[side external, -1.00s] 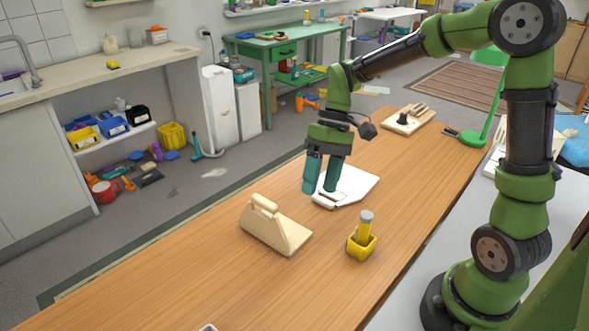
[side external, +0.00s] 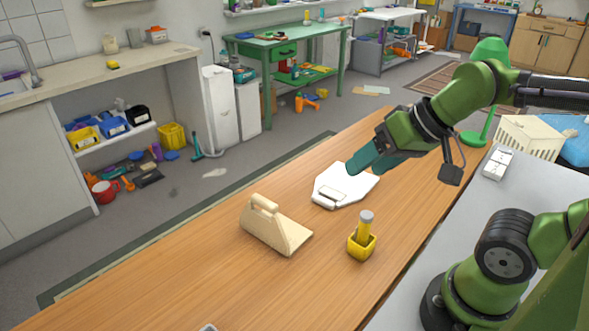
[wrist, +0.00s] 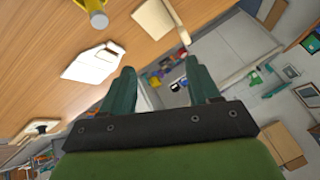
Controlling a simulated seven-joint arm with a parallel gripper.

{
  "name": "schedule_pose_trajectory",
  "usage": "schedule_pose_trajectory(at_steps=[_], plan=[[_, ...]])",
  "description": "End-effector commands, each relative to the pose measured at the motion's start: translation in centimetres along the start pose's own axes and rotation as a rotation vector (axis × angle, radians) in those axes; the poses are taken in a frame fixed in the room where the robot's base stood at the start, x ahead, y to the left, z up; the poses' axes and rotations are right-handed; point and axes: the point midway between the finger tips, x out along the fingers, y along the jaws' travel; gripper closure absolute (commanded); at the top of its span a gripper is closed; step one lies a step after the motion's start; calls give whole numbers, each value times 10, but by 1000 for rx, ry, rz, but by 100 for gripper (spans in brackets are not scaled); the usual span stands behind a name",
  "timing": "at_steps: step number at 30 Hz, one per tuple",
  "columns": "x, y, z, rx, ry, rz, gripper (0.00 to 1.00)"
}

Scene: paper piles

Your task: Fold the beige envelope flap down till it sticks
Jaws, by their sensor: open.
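A flat off-white, envelope-like piece with slanted corners (side external: 352,187) lies on the wooden table; it also shows in the wrist view (wrist: 88,66). A small dark-edged rectangular piece (side external: 331,193) lies on its near end. A beige wedge-shaped object with a raised bar (side external: 280,230) stands nearer and to the left; it also shows in the wrist view (wrist: 153,20). I cannot tell surely which one is the beige envelope, or how its flap stands. My gripper (side external: 362,164) is open and tilted above the off-white piece's far end, with nothing between the fingers (wrist: 160,68).
A yellow holder with a grey-capped yellow stick (side external: 362,243) stands near the table's right edge. A wooden board with something dark on it (wrist: 38,130) shows at the wrist view's lower left. The wooden table's near left part (side external: 165,290) is mostly clear.

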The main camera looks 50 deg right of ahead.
Motion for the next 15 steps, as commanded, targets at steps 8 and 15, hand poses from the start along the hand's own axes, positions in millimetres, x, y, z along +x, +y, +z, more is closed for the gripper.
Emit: schedule_pose_trajectory(at_steps=[8, 15], plan=[[0, -2, 1, -8, -5, -3, 53], [35, -39, 17, -191, -199, 1, 90]])
